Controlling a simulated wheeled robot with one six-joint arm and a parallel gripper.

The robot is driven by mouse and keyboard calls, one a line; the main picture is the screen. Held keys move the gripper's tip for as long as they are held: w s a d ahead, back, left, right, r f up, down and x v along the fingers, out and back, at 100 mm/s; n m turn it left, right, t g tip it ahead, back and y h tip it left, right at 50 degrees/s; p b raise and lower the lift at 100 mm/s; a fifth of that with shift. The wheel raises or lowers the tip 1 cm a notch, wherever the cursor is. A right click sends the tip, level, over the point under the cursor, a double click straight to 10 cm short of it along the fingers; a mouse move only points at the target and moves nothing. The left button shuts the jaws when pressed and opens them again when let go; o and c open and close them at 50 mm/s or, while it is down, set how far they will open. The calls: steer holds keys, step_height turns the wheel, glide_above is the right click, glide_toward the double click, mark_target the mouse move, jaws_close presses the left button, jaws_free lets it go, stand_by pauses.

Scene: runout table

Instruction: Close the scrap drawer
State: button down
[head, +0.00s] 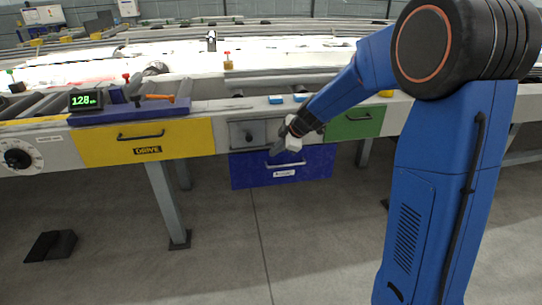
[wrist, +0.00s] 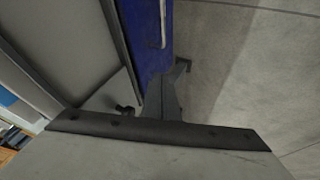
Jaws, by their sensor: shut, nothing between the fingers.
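A blue drawer (head: 250,176) hangs low under the table's middle in the head view, with a pale bar handle and a small white label too small to read. I take it for the scrap drawer. Its front also shows at the top of the wrist view (wrist: 146,42). How far it stands out is unclear. My gripper (head: 277,149) is in front of the drawer's upper edge, beside the grey drawer (head: 240,134). Its dark fingers (wrist: 162,98) are together and empty in the wrist view, near the blue front. I cannot tell whether they touch it.
A yellow drawer (head: 95,147) marked DRIVE is to the left and a green drawer (head: 350,126) to the right. A green-lit display (head: 85,100) stands on the table. Table legs (head: 167,203) reach the floor. The floor in front of the blue drawer is clear.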

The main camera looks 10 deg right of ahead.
steer(key=s+d+r, duration=0.1)
steer(key=d+r, duration=0.1)
steer(key=d, duration=0.5)
steer(key=x, duration=0.3)
steer(key=w+x, duration=0.1)
steer(key=x, duration=0.3)
steer(key=w+r+x, duration=0.1)
steer(key=x, duration=0.2)
steer(key=shift+w+f, duration=0.25)
steer(key=shift+w+a, duration=0.1)
steer(key=shift+w, duration=0.55)
